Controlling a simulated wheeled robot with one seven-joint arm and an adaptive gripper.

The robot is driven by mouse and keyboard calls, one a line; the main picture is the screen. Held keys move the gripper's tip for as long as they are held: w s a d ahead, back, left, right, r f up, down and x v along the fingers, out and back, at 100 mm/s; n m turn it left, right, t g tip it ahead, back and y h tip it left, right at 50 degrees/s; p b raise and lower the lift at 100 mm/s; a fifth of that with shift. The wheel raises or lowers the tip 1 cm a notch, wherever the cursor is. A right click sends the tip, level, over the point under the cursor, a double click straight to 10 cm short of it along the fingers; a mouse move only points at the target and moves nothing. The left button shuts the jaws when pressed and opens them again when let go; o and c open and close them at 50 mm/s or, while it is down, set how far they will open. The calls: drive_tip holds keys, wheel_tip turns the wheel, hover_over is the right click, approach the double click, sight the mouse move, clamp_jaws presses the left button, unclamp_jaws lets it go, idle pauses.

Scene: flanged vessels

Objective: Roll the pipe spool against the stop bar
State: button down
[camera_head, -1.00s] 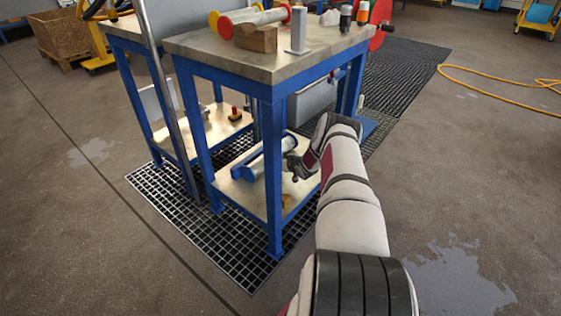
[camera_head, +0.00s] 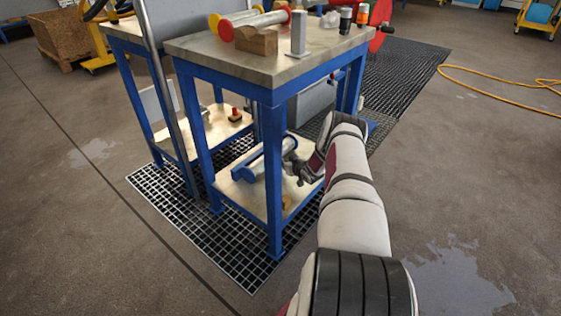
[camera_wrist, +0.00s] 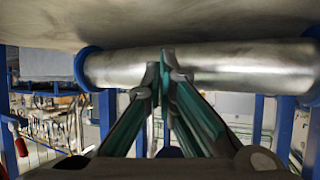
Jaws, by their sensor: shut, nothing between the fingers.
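The pipe spool (camera_head: 258,160), a silver pipe with blue end flanges, lies on the lower shelf (camera_head: 226,186) of the blue-framed bench. In the wrist view the pipe (camera_wrist: 225,68) runs across the picture, with a blue flange near each end. My gripper (camera_head: 290,166) is low over the shelf, on the right side of the spool. In the wrist view my gripper (camera_wrist: 164,70) is shut and empty, its tips overlapping the pipe's middle; I cannot tell whether they touch. I cannot make out the stop bar for certain.
The bench's blue front leg (camera_head: 273,190) and its upper top (camera_head: 270,55) bound the space around my arm. A small orange-brown block (camera_head: 287,201) lies near the shelf's front edge. A red-topped item (camera_head: 235,114) stands on the shelf behind.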

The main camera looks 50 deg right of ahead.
drive_tip(key=shift+s+d+p, duration=0.15)
drive_tip(key=shift+s+p, duration=0.3)
drive_tip(key=shift+s, duration=1.55)
drive_tip(key=shift+s, duration=0.1)
drive_tip(key=v, duration=1.1)
drive_tip(key=shift+s, duration=0.35)
drive_tip(key=shift+r, duration=0.15)
